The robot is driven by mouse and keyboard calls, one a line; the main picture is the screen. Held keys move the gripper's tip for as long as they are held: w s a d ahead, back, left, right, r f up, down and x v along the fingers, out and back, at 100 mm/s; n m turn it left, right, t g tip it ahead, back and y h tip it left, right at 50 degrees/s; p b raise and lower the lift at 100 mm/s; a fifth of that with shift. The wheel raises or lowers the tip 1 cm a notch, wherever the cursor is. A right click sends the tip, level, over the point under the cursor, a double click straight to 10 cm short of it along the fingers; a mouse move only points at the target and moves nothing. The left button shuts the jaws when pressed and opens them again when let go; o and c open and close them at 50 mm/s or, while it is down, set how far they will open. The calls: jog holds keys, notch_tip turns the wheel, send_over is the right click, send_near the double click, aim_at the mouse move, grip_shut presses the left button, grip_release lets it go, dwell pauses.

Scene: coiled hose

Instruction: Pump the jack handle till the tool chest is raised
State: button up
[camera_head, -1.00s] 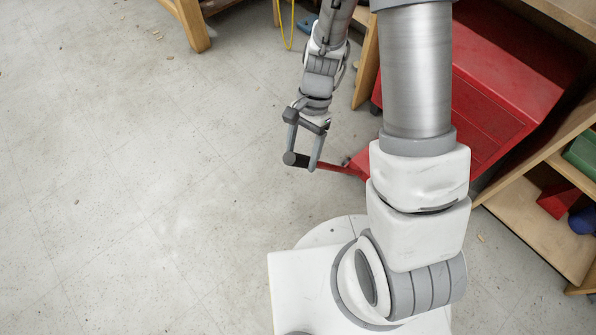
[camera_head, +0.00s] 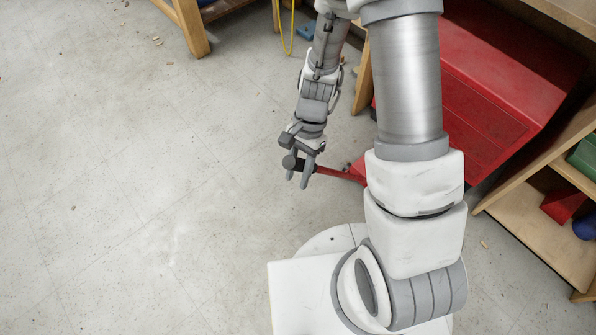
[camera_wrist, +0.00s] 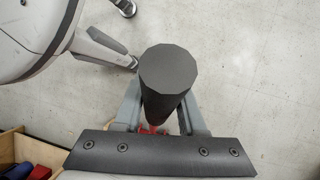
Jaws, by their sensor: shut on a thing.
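The jack handle is a red bar (camera_head: 338,174) with a thick black grip (camera_head: 290,162) at its left end. My gripper (camera_head: 298,180) is shut around the black grip, its grey fingers on either side of it. In the wrist view the dark round end of the grip (camera_wrist: 166,70) stands between the two fingers, with a bit of red below it. The bar runs right to the red jack, which is mostly hidden behind my arm. The red tool chest (camera_head: 490,90) is at the upper right, partly covered by my arm; its underside is hidden.
A wooden shelf (camera_head: 530,222) with red, blue and green items stands at the right. A wooden bench leg (camera_head: 184,28) is at the upper left, and a yellow hose (camera_head: 285,30) hangs nearby. The floor to the left is clear apart from small scraps.

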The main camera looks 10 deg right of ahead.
grip_shut()
dwell(0.8)
jog(key=shift+w+d+r+p, duration=0.5)
jog(key=shift+d+r+p, duration=0.35)
jog(key=shift+p, duration=0.05)
jog(key=shift+w+d+y, duration=0.2)
jog(key=shift+d+y, duration=0.1)
jog(key=o, duration=0.9)
grip_release()
jog(key=shift+o, duration=0.2)
